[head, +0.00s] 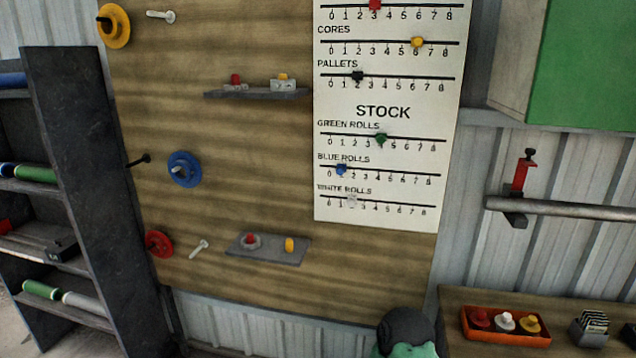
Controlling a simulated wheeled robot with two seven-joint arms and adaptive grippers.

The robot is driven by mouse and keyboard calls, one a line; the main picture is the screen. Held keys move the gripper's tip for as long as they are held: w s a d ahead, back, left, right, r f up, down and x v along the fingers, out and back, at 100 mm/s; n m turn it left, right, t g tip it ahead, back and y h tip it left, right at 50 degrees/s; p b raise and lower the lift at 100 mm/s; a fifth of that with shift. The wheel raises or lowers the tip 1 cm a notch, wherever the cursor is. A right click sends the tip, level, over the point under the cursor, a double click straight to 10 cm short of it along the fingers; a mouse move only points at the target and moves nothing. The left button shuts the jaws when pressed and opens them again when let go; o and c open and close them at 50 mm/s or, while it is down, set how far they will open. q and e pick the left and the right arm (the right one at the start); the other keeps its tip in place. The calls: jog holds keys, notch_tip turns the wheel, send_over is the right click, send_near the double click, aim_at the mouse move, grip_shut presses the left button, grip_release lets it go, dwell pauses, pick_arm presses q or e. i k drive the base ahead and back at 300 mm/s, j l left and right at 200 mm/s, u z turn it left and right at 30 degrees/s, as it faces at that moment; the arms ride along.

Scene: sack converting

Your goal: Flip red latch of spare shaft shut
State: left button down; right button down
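The spare shaft (575,209) is a grey bar running along the metal wall at the right and out of the picture's right edge. Its left end rests in a dark bracket (515,219). The red latch (520,175) stands upright above the bracket at that end, with a black knob at its top. The latch stands up off the shaft rather than lying across it. Neither of my grippers is in view.
Below the shaft, a wooden bench (455,303) holds an orange tray (505,340) of coloured knobs and a dark card holder (588,330). A dark rounded thing above green (405,330) shows at the bottom. A green panel (590,65) hangs above the shaft.

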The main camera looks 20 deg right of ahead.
aim_at(528, 155)
jog(key=i+z, duration=0.15)
jog(key=z, duration=0.3)
jog(key=i+j+z, duration=0.1)
jog(key=z, duration=0.3)
jog(key=i+j+z, duration=0.1)
jog(key=j+z, duration=0.15)
jog(key=z, duration=0.2)
jog(key=i+j+z, duration=0.1)
jog(key=z, duration=0.35)
jog(key=j+z, duration=0.25)
jog(key=z, duration=0.2)
jog(key=i+j+z, duration=0.15)
jog(key=j+z, duration=1.15)
jog(key=j, duration=0.15)
jog(key=j+z, duration=0.45)
jog(key=k+j, duration=0.05)
